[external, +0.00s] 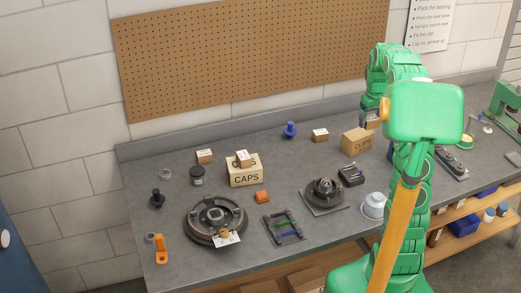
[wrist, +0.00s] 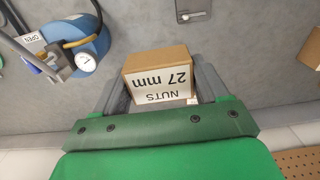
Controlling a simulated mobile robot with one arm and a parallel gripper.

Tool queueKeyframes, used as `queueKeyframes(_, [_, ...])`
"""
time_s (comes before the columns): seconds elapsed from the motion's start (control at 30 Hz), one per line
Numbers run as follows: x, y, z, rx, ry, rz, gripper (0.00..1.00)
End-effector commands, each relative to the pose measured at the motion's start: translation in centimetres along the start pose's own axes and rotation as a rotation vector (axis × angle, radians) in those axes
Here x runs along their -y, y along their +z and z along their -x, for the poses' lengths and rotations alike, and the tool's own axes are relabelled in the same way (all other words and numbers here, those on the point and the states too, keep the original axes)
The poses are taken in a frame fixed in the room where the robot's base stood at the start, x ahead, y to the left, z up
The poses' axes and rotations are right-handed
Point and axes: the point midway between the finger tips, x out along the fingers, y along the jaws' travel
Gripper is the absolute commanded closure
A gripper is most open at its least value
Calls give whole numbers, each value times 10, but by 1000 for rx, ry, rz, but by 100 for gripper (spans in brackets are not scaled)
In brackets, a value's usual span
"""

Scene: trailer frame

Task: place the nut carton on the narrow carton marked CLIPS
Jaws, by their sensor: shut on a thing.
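My gripper (wrist: 160,86) is shut on the nut carton (wrist: 158,62), a small brown box with a white label reading NUTS 27 mm. In the external view my gripper (external: 371,112) is at the back of the bench, partly hidden by my arm, with a bit of brown carton below it.
A carton marked CAPS (external: 244,173) bears a small box (external: 244,158). A blue device with a gauge (wrist: 85,48) is at the wrist view's left. A pegboard (external: 250,50) covers the wall.

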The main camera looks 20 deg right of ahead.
Motion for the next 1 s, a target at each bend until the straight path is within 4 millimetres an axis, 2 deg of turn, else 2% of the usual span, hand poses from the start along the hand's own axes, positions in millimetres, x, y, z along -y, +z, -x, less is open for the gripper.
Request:
queueKeyframes(0.73, [-28, -78, -38, 1, 0, -1, 66])
queueKeyframes(1.0, [-36, -102, -69, -1, 1, 0, 66])
